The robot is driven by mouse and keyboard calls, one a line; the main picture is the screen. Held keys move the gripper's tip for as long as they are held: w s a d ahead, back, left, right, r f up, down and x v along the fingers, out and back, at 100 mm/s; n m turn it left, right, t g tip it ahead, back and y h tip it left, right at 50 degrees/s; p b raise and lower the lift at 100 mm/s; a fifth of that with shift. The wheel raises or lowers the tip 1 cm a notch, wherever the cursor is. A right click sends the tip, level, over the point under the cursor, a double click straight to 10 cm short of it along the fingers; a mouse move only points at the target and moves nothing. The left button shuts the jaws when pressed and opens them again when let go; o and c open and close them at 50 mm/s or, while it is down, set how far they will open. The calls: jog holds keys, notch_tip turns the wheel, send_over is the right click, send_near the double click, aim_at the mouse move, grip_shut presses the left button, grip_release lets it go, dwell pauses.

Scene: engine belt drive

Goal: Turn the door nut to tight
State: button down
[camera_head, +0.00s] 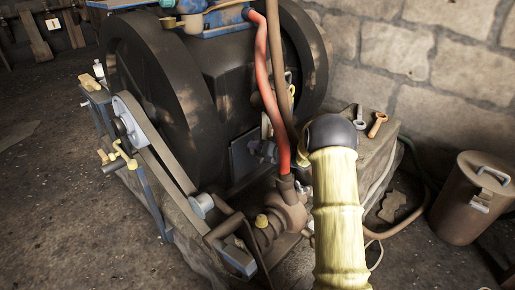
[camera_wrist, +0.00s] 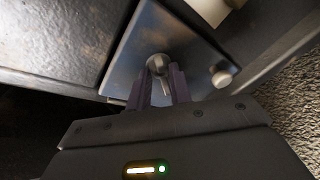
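The door (camera_wrist: 190,42) is a blue-grey metal plate on the machine; in the head view it (camera_head: 244,160) shows low between the wheels. The door nut (camera_wrist: 158,62) is a round metal piece with a narrow tail, near the door's lower edge. My gripper (camera_wrist: 160,75) points at the nut, with one finger on each side of its tail. The fingers stand apart with a gap between them, and I cannot tell whether either touches the nut. In the head view, my gripper (camera_head: 266,150) is partly hidden behind the red hose and my arm.
A round knob (camera_wrist: 222,77) sticks out right of the nut, close to my right finger. A large belt wheel (camera_head: 165,95) stands left. A bin (camera_head: 472,198) stands right.

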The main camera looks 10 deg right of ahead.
jog(key=shift+r+p, duration=0.1)
jog(key=shift+p, duration=0.3)
jog(key=m+y+p, duration=0.1)
jog(key=m+p, duration=0.1)
jog(key=p, duration=0.1)
jog(key=m+y+p, duration=0.1)
jog(key=m+p, duration=0.1)
jog(key=p, duration=0.1)
jog(key=shift+w+d+g+p, duration=0.1)
jog(key=shift+d+g+p, duration=0.1)
jog(key=shift+g+p, duration=0.2)
jog(key=c, duration=1.3)
grip_release()
jog(key=shift+f+b, duration=0.2)
jog(key=shift+b, duration=0.2)
